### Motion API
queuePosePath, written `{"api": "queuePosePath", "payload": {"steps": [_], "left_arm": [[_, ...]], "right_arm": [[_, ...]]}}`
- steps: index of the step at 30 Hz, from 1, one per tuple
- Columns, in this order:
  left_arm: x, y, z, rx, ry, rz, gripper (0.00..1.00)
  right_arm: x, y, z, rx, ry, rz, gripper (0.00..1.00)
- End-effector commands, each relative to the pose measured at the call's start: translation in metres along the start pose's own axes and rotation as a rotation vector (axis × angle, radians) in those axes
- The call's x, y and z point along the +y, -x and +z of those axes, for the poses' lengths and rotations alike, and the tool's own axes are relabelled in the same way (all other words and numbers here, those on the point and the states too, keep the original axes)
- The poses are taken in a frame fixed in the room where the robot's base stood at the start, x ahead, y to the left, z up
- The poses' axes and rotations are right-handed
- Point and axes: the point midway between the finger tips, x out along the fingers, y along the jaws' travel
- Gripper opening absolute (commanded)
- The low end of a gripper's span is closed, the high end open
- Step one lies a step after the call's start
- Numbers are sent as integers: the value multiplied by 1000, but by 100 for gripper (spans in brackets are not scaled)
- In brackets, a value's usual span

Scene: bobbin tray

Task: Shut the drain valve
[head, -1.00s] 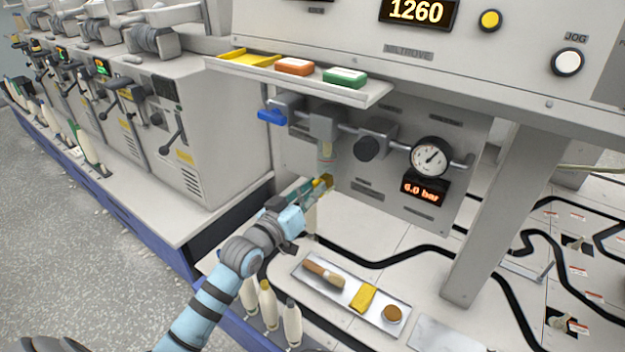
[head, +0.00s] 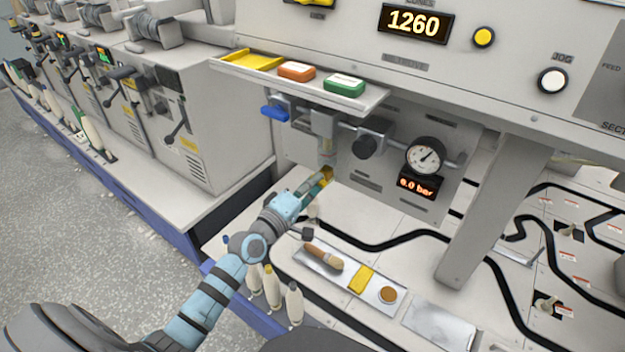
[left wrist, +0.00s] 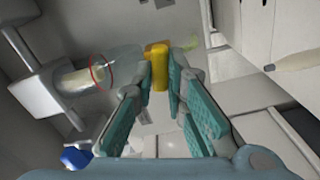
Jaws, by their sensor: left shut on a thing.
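The yellow drain valve handle (head: 327,173) is below the filter bowl (head: 326,148) on the air line under the machine. It also shows in the left wrist view (left wrist: 157,62), between the teal fingertips. My left gripper (head: 322,180) reaches up to it from the lower left and is shut on it. In the left wrist view my gripper (left wrist: 160,78) has the handle at the tips of its fingers. The clear bowl with a red ring (left wrist: 97,72) is left of the handle. My right gripper is in neither view.
A blue lever (head: 274,112) sits at the left end of the air line. A round gauge (head: 425,157) and a red-lit bar display (head: 417,187) are to the right. A tray (head: 328,278) with a brush, a yellow block and a round tin lies below.

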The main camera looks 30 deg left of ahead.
Motion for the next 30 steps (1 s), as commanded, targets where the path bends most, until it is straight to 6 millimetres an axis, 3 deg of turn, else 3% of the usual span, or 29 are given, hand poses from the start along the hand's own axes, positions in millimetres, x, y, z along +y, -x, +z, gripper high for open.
{"api": "queuePosePath", "payload": {"steps": [12,30], "left_arm": [[-1,0,0,0,242,0,0],[-1,0,0,-1,290,0,0]], "right_arm": [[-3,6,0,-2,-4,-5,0],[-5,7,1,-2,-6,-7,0]]}}
